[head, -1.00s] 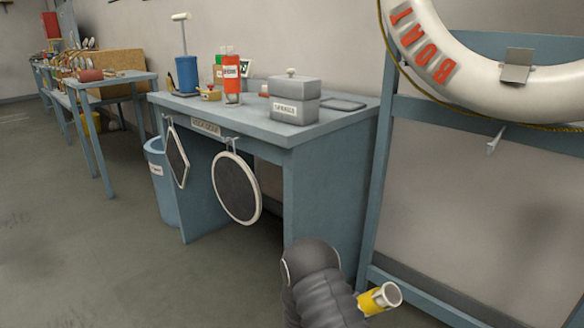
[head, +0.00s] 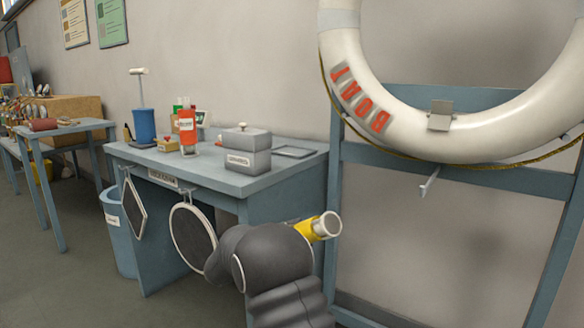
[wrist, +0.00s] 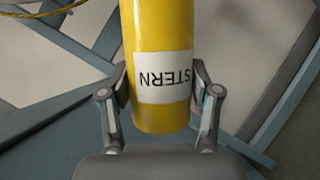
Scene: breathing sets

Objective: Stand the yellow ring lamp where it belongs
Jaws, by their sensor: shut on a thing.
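The yellow ring lamp (wrist: 157,112) is a yellow cylinder with a white label reading "STERN", upside down in the wrist view. My gripper (wrist: 160,95) is shut on it, one finger on each side. In the head view the lamp (head: 313,228) sticks out past my dark arm, tilted, with its pale round end up and to the right. My gripper's fingers are hidden there behind my arm. A white lifebuoy (head: 465,135) with red "BOAT" lettering hangs on a blue-grey frame (head: 400,160) at the right. A grey clip (head: 440,116) sits on the lifebuoy, and a small white peg (head: 429,187) sticks out below it.
Floor is clear at left.

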